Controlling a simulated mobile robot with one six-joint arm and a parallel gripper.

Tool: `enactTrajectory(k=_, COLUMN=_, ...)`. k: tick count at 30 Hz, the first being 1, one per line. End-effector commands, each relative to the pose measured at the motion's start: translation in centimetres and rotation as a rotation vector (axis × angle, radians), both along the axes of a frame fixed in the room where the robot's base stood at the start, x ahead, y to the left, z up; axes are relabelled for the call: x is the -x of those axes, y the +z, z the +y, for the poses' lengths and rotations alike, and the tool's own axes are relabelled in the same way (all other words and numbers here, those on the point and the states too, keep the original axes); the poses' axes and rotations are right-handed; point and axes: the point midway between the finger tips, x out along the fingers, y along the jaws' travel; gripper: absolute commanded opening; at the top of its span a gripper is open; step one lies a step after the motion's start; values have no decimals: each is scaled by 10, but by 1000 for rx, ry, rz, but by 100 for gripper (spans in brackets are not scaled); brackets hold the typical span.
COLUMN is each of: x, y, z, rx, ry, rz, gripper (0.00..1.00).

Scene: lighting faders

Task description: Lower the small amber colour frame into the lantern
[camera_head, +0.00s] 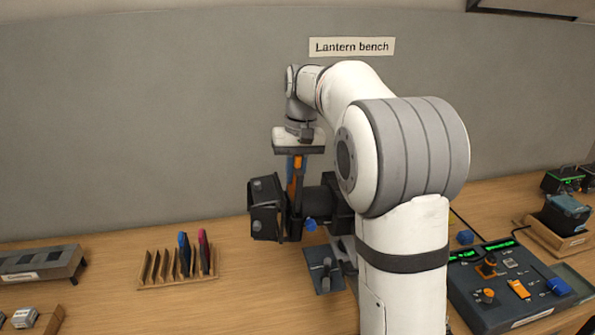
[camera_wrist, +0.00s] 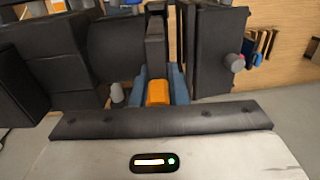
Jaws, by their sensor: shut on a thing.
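My gripper (camera_head: 296,167) points down above the black lantern (camera_head: 318,200) in the head view. Its blue fingers are shut on the amber colour frame (camera_head: 298,180), whose orange edge runs down to the front of the lantern, behind its black flaps (camera_head: 266,208). In the wrist view, the amber frame (camera_wrist: 158,92) shows as an orange tab between the two blue fingers. A dark upright piece (camera_wrist: 155,45) lies just beyond it, with dark lantern parts on both sides. The lower end of the frame is hidden, so I cannot tell how deep it sits.
A wooden rack (camera_head: 180,284) with several slots holds a blue and a pink-red frame left of the lantern. A fader console (camera_head: 485,300) stands at the right. My arm covers the bench right of the lantern.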

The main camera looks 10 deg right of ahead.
Motion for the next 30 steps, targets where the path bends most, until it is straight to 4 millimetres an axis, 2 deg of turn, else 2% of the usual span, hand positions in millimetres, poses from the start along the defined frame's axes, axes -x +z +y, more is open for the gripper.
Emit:
enactTrajectory(k=11, x=0, y=0, z=0, rx=0, ry=1, rz=-1, gripper=0)
enactTrajectory(k=30, x=0, y=-18, z=2, rx=0, ry=1, rz=0, gripper=0)
